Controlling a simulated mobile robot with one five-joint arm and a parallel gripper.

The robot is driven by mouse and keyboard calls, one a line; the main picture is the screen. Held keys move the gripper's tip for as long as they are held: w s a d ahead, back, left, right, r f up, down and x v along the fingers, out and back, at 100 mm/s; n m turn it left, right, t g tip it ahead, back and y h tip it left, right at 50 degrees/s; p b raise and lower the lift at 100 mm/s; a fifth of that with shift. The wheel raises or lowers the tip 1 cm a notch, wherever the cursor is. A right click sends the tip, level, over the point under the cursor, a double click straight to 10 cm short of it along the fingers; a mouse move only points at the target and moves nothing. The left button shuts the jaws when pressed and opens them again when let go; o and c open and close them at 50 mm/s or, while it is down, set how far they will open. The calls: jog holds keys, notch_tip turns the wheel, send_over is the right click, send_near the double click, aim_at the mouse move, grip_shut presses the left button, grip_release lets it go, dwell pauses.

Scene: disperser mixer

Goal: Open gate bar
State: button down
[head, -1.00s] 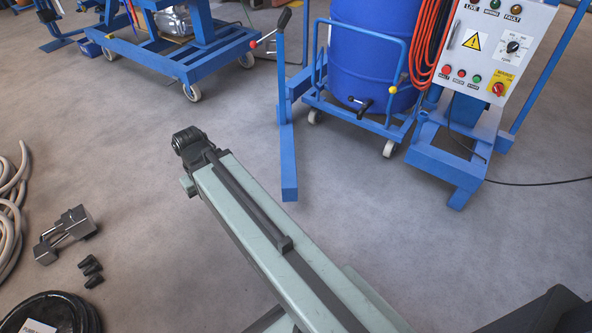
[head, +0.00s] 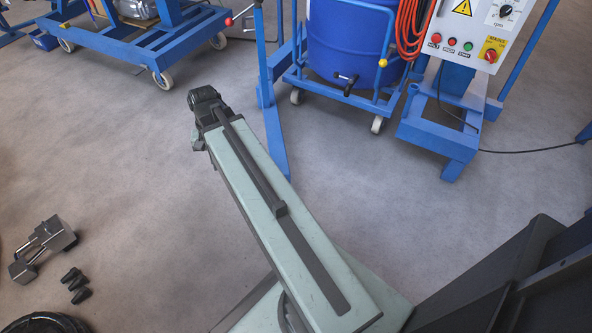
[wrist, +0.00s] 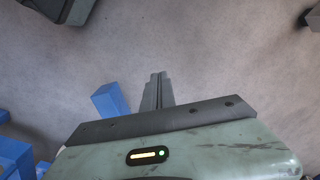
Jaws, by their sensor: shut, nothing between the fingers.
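A blue drum (head: 338,47) stands in a blue wheeled frame at the top of the head view. A blue tubular bar (head: 392,30) crosses in front of it, with a yellow knob (head: 383,63) at its lower right; this looks like the gate bar, closed across the drum, though its top is cut off. A black handle (head: 346,83) sits below. My gripper (wrist: 158,78) is shut and empty in the wrist view, above bare floor and beside the end of a blue beam (wrist: 110,101). The bar is not visible there.
A control box (head: 480,30) on a blue stand is right of the drum; its cable (head: 530,150) lies on the floor. A blue wheeled machine base (head: 135,45) is at upper left. Metal parts (head: 43,248) and a black coil (head: 45,322) lie at lower left.

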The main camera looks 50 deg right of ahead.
jog(key=s+d+f+m+t+b, duration=0.1)
jog(key=s+d+f+m+b, duration=0.1)
jog(key=s+d+m, duration=0.6)
jog(key=s+d+f+m+y+b, duration=0.1)
jog(key=d+f+m+b, duration=0.2)
jog(key=d, duration=0.9)
jog(key=s+d+f+m+t+b, duration=0.1)
jog(key=s+d+f+m, duration=0.1)
jog(key=s+d+m, duration=0.65)
jog(key=w+f+n+b, duration=0.2)
jog(key=w+f+b, duration=0.3)
jog(key=f+b, duration=0.6)
jog(key=w+a, duration=0.1)
jog(key=w+a+r+p, duration=0.1)
jog(key=a, duration=0.1)
jog(key=shift+w, duration=0.4)
